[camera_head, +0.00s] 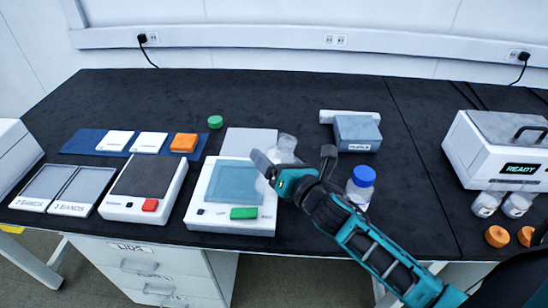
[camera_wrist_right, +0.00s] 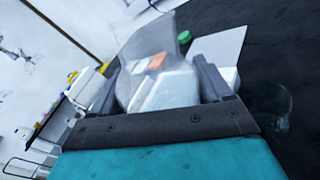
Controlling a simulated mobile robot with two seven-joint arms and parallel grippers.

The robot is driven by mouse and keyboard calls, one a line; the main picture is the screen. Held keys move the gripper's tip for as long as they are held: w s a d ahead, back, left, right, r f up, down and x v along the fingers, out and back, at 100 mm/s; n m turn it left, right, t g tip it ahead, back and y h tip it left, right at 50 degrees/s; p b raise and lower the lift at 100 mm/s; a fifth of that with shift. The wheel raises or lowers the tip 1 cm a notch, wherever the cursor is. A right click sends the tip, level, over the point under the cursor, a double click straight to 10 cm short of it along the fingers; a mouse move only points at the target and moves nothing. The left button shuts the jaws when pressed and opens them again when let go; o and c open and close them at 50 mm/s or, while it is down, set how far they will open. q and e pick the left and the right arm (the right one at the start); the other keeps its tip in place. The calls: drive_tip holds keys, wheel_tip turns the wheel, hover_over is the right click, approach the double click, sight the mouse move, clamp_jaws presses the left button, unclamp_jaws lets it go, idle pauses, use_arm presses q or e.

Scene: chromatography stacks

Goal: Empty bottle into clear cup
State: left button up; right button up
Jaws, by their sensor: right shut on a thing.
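My right gripper (camera_head: 265,174) reaches in from the lower right, over the right edge of the white device with a blue-grey plate. In the wrist view its fingers (camera_wrist_right: 158,85) are shut on a clear, see-through vessel (camera_wrist_right: 135,82), apparently the bottle. An orange and a white block show through it. I cannot tell its contents or exact tilt. In the head view it is faint and partly hidden by the gripper. A clear cup (camera_head: 288,142) stands on the black bench just beyond the gripper; it also shows faintly in the wrist view (camera_wrist_right: 270,103). My left gripper is not in view.
The white device (camera_head: 195,214) has a green button. A blue-capped bottle (camera_head: 361,184) stands close behind my right arm. A grey-blue block (camera_head: 358,133) lies farther back. A white READY machine (camera_head: 455,155) and small jars (camera_head: 485,204) are right.

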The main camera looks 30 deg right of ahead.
drive_tip(key=shift+a+m, duration=0.1)
drive_tip(key=shift+m, duration=0.4)
drive_tip(key=shift+a+f+m, duration=0.1)
drive_tip(key=shift+a+m, duration=0.05)
drive_tip(key=shift+m, duration=0.35)
drive_tip(key=shift+g, duration=0.3)
drive_tip(key=shift+s+a+f+m+y, duration=0.15)
drive_tip(key=shift+m+y, duration=0.15)
drive_tip(key=shift+m, duration=0.2)
drive_tip(key=shift+a+f+m, duration=0.1)
drive_tip(key=shift+f+m, duration=0.05)
drive_tip(key=shift+m, duration=0.35)
